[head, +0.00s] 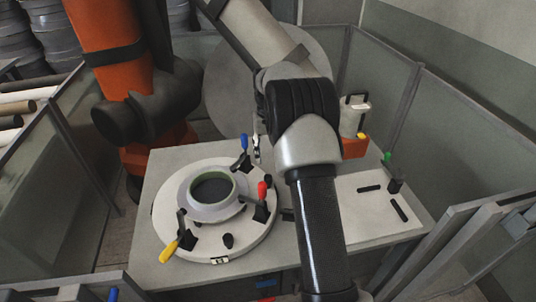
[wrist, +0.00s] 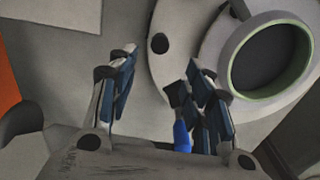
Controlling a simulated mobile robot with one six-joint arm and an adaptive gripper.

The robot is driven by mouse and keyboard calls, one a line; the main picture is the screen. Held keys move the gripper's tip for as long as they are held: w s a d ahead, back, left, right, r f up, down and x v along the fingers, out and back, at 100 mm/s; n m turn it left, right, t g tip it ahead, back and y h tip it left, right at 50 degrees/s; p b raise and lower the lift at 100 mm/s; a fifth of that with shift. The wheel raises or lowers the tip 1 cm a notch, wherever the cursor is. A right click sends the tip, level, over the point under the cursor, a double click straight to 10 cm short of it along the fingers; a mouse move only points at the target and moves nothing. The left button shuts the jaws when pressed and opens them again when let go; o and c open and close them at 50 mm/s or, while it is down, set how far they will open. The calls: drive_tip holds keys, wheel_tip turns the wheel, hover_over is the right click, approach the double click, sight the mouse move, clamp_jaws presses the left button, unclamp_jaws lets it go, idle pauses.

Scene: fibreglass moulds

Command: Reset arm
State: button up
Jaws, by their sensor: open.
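My gripper (head: 257,147) shows only in part in the head view, because my arm hides much of it. It hangs above the back edge of the round mould base (head: 165,205), close to the blue-handled clamp (head: 244,142). In the wrist view my gripper (wrist: 162,68) has its two fingers apart, with nothing held between the tips. The blue handle (wrist: 182,136) shows low in that view, beside the right finger; I cannot tell if they touch. A pale ring mould (head: 205,210) with a green inner rim sits on the base.
A red-handled clamp (head: 262,190) and a yellow-handled clamp (head: 169,251) stand on the base. A white plate (head: 375,220) and a green-handled clamp (head: 388,158) are at right. An orange robot (head: 105,45) stands behind left. Grey panels (head: 470,135) enclose the table.

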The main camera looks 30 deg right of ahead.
idle(0.3)
drive_tip(key=s+a+r+n+t, duration=0.1)
drive_tip(key=s+a+r, duration=0.4)
drive_tip(key=a+r, duration=0.3)
drive_tip(key=s+a+r+n+t, duration=0.1)
drive_tip(key=s+a+r, duration=0.5)
drive_tip(key=r, duration=0.3)
drive_tip(key=s+a+n+t, duration=0.1)
drive_tip(key=s+a, duration=0.4)
drive_tip(key=s, duration=0.6)
drive_tip(key=s+a+n+t, duration=0.1)
drive_tip(key=s+a, duration=0.5)
drive_tip(key=s, duration=0.6)
drive_tip(key=shift+f+t, duration=0.3)
drive_tip(key=shift+f, duration=0.15)
